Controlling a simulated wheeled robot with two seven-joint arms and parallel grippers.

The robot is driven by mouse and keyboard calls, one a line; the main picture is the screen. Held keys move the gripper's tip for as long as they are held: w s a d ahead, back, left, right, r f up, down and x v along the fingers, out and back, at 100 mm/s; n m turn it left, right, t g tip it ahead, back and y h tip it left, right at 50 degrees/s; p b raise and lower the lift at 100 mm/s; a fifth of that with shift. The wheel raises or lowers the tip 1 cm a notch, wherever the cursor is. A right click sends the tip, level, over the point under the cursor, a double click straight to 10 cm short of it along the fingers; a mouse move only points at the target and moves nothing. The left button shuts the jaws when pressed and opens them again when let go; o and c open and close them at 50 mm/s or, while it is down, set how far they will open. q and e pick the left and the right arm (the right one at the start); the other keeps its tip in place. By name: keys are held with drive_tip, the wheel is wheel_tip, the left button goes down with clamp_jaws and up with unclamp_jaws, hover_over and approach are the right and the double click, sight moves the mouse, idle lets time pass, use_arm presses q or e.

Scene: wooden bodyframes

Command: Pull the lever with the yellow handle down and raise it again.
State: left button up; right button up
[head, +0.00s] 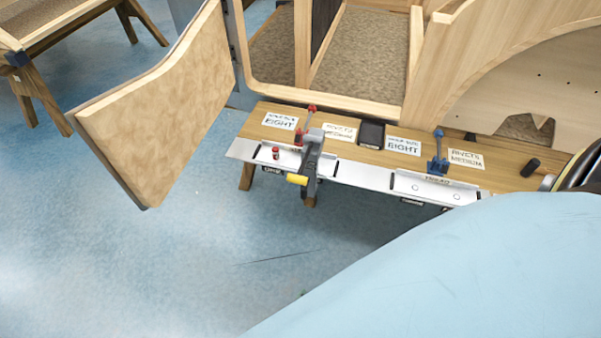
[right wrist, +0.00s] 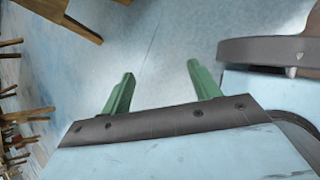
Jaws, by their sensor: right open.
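The lever (head: 311,160) with the yellow handle (head: 297,179) is on the wooden bench in the head view, left of centre. It is a dark grey arm that reaches over the bench's front metal strip, with the yellow grip at its lower front end. My right gripper (right wrist: 160,90) shows in the right wrist view with its two green fingers wide apart and nothing between them. Neither gripper shows in the head view, and the lever does not show in the right wrist view.
The bench (head: 345,133) carries white labels, red clamps (head: 312,108) and a blue clamp (head: 438,150). A wooden door panel (head: 160,105) stands open at the left. A wooden bodyframe (head: 440,65) rises behind the bench. Blue floor (head: 190,260) in front is clear.

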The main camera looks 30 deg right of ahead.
drive_tip(key=w+a+r+n+t+h, duration=0.1)
drive_tip(key=w+r+n+t+h, duration=0.1)
drive_tip(key=w+r, duration=0.3)
drive_tip(key=w+r+n+t+h, duration=0.1)
drive_tip(key=w+r+n, duration=0.15)
drive_tip(key=r, duration=0.55)
drive_tip(key=n+t+h+p, duration=0.1)
drive_tip(key=t+h+p, duration=0.15)
drive_tip(key=h, duration=0.35)
approach(297, 180)
drive_tip(key=shift+t, duration=0.35)
drive_tip(key=b+x, duration=0.2)
drive_tip(key=x, duration=1)
drive_tip(key=shift+w+d+f, duration=0.15)
drive_tip(key=shift+d+f, duration=0.05)
drive_tip(key=shift+d, duration=0.1)
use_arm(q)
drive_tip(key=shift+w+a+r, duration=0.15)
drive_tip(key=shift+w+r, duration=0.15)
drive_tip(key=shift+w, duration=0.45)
use_arm(e)
drive_tip(key=shift+n, duration=0.25)
